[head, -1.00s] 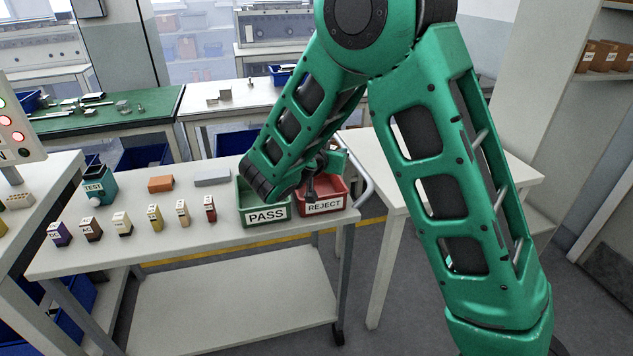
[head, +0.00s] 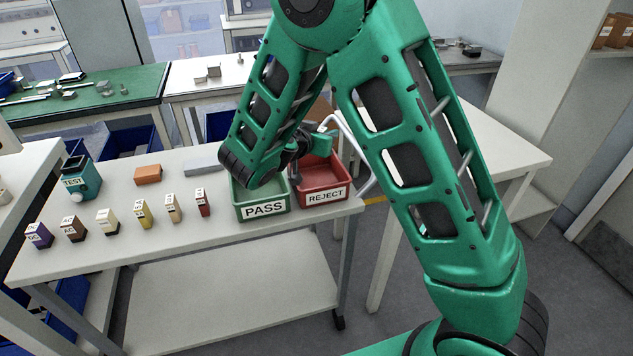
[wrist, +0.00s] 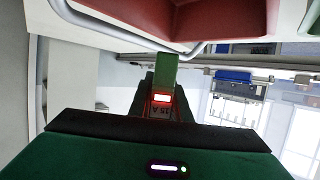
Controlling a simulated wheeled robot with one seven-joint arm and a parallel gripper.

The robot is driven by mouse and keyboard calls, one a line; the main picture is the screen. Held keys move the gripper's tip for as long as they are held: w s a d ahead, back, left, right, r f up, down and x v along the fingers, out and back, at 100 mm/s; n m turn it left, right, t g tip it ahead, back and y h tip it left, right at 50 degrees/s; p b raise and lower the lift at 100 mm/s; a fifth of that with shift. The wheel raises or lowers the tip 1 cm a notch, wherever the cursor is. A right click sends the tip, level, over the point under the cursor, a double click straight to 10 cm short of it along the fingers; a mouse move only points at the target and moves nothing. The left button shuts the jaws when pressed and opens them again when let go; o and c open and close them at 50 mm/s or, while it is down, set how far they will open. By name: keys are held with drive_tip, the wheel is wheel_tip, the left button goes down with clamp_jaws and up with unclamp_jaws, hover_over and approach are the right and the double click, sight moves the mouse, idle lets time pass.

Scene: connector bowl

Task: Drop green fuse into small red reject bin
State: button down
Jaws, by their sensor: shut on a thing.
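The green fuse (wrist: 165,72) is held between the dark jaws of my gripper (wrist: 163,97) in the wrist view, with a red-lit patch and a "15 A" marking near its base. In the head view, my gripper (head: 319,145) shows in part over the back left of the red reject bin (head: 325,195). The fuse cannot be made out there. The red bin also shows close by at the top of the wrist view (wrist: 190,18). Whether the fuse is directly over its opening cannot be told.
The green PASS bin (head: 263,211) stands left of the red one, partly hidden by my arm. A grey cart handle (head: 352,150) curves beside the red bin and crosses the wrist view. Several coloured fuses, a teal TEST block (head: 82,178) and an orange block (head: 148,174) stand leftward.

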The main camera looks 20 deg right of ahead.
drive_tip(key=shift+f, duration=0.65)
drive_tip(key=c, duration=1.6)
unclamp_jaws()
drive_tip(key=v, duration=1)
drive_tip(key=shift+s+a, duration=0.25)
drive_tip(key=shift+a, duration=0.05)
